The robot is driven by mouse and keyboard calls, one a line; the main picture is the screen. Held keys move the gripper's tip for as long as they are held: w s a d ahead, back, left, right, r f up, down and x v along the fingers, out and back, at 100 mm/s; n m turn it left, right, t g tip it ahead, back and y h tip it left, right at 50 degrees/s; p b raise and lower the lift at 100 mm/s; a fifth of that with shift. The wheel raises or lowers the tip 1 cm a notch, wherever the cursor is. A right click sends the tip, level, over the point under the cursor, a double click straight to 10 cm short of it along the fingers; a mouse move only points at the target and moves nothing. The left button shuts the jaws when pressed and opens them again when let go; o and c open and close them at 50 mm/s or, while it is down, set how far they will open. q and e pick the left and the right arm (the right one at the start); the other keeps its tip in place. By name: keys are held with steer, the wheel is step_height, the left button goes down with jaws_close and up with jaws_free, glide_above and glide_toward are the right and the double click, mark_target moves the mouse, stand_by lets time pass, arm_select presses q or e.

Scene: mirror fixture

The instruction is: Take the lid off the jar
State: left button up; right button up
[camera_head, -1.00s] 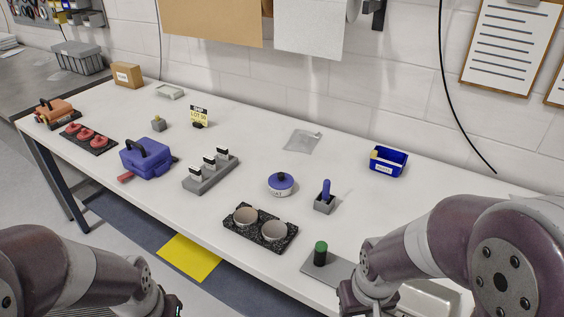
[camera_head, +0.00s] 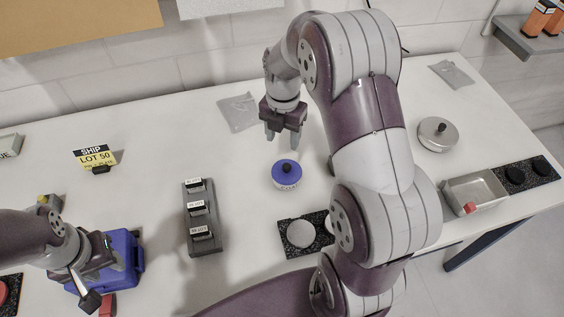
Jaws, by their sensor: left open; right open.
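The jar (camera_head: 288,185) is a short, round white pot with lettering on its side. Its blue lid (camera_head: 279,168) is on, with a black knob on top. It stands upright near the middle of the table. My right gripper (camera_head: 284,139) is open and empty, fingers pointing down, just behind the jar in the picture and apart from it. My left gripper (camera_head: 99,290) is open at the blue toolbox (camera_head: 128,262) on the left and partly covers it. I cannot tell whether it touches the box.
A grey rack (camera_head: 207,242) with labelled slots stands left of the jar. A black speckled tray (camera_head: 293,251) with round pale cups lies in front, partly behind my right arm. A lidded metal pot (camera_head: 438,135) and metal bin (camera_head: 475,193) stand right. A clear bag (camera_head: 238,112) lies behind.

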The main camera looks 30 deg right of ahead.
steer(key=p, duration=0.1)
glide_above(287, 166)
steer(key=s, duration=0.1)
step_height(287, 166, down, 6)
steer(key=shift+r, duration=0.25)
steer(key=f, duration=0.2)
steer(key=f+p, duration=0.1)
steer(key=f, duration=0.1)
steer(key=w+f+p, duration=0.1)
steer(key=f, duration=0.1)
steer(key=shift+d+f, duration=0.1)
steer(key=shift+f, duration=0.3)
steer(key=c, duration=0.5)
steer(key=shift+a, duration=0.2)
steer(key=c, duration=0.5)
arm_select(q)
steer(key=r, duration=0.2)
steer(key=d+r, duration=0.1)
steer(key=shift+s+r, duration=0.25)
steer(key=shift+s, duration=0.15)
arm_select(e)
steer(key=shift+d, duration=0.1)
jaws_close()
